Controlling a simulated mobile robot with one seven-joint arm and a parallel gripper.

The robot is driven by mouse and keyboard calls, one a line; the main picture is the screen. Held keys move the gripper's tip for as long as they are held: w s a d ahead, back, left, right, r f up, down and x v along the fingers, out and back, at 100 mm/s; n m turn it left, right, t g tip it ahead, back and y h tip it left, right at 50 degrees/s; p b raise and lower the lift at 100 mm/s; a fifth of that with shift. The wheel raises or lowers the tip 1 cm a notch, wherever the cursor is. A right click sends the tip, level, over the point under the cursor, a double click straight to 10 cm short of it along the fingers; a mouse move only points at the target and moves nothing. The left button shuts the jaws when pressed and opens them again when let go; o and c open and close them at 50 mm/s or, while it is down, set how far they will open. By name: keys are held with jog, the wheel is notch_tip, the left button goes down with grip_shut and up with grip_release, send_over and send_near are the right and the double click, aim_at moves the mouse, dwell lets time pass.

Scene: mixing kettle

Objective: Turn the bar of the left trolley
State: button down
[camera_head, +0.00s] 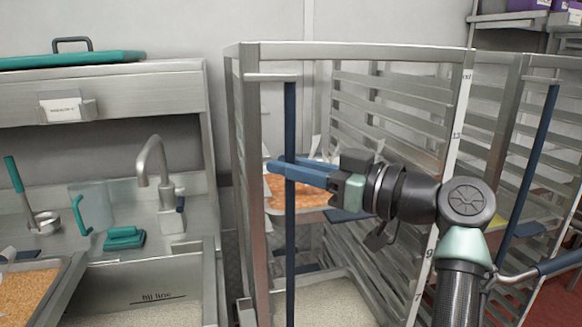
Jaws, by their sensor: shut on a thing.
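The left trolley (248,100) is a tall grey metal rack in the middle of the head view. Its bar (290,230) is a dark blue upright rod at the front, hanging from a short metal arm at the top. My gripper (287,167) reaches in from the right with blue fingers, level with the upper half of the bar. The fingers are shut on the bar, one passing on its far side. The bar stands upright. Its lower end runs out of the picture.
A second trolley (513,120) with its own blue bar (527,160) stands at the right. Trays with orange contents (300,192) sit inside the left trolley. A sink (150,285) with a tap (152,160) and a counter are at the left.

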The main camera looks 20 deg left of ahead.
jog(key=shift+f, duration=0.15)
jog(key=c, duration=0.8)
grip_release()
jog(key=shift+a, duration=0.1)
jog(key=b+v, duration=0.1)
jog(key=v, duration=1.2)
